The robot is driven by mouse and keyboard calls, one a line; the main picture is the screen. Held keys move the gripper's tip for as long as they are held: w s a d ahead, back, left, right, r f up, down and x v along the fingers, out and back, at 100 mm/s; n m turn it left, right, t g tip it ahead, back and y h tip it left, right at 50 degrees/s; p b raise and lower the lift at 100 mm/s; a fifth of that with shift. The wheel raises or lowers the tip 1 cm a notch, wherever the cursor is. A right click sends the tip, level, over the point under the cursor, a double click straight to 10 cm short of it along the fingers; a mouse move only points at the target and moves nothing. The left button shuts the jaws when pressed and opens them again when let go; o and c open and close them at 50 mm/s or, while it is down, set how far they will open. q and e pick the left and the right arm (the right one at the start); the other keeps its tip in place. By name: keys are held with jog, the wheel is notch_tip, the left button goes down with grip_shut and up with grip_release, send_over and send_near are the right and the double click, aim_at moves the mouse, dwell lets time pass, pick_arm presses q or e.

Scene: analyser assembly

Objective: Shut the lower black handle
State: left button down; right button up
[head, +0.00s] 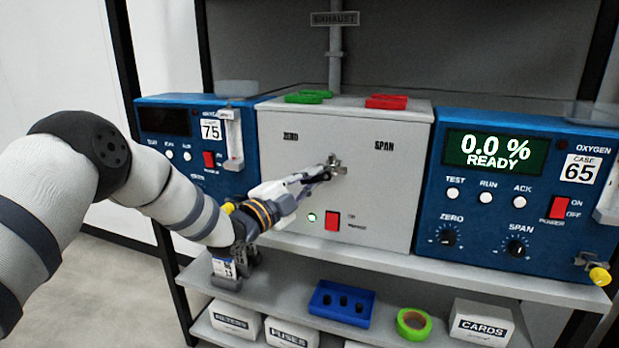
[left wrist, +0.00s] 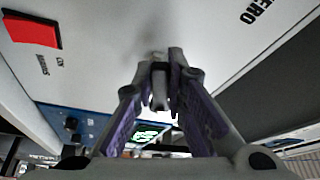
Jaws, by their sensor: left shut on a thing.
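A grey analyser box (head: 385,205) stands on the shelf between two blue units. A small metal valve fitting (head: 338,163) sticks out from the middle of its front, between the ZERO and SPAN labels. My left gripper (head: 322,174) reaches in from the left and its fingertips are shut at this fitting, on the black handle, which they largely cover. In the left wrist view, the purple-lined fingers (left wrist: 161,68) close toward each other at the box front, with a narrow grey piece (left wrist: 159,95) between them. I cannot tell the handle's exact angle. My right gripper is out of view.
A red power switch (head: 332,221) sits below the fitting. Green clips (head: 308,96) and a red clip (head: 386,102) lie on top of the box. A blue tray (head: 341,302), green tape (head: 412,323) and white boxes (head: 482,324) are on the lower shelf.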

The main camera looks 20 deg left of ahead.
pick_arm(q)
jog(key=n, duration=0.1)
jog(key=f+n+t, duration=0.1)
jog(key=n, duration=0.2)
jog(key=shift+d+f+t+y+b, duration=0.25)
jog(key=shift+d+t+y+b, duration=0.05)
jog(key=shift+d+y, duration=0.1)
jog(key=shift+d+f+n+t+y+b, duration=0.2)
jog(key=shift+d+n+t+y, duration=0.55)
jog(key=shift+n, duration=1.5)
jog(key=shift+d+f+n+t+y+b, duration=0.2)
jog(key=shift+n+y, duration=1.05)
jog(key=shift+n, duration=1.05)
jog(key=shift+d+f+n+t+y+b, duration=0.15)
jog(key=shift+d+n+t+y, duration=0.6)
jog(key=shift+n, duration=1.5)
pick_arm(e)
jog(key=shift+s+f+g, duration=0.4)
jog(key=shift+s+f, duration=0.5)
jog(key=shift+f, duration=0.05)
pick_arm(q)
jog(key=shift+a+g+y, duration=0.2)
jog(key=shift+g+y, duration=0.05)
jog(key=shift+g, duration=0.05)
jog(key=c, duration=1.6)
grip_release()
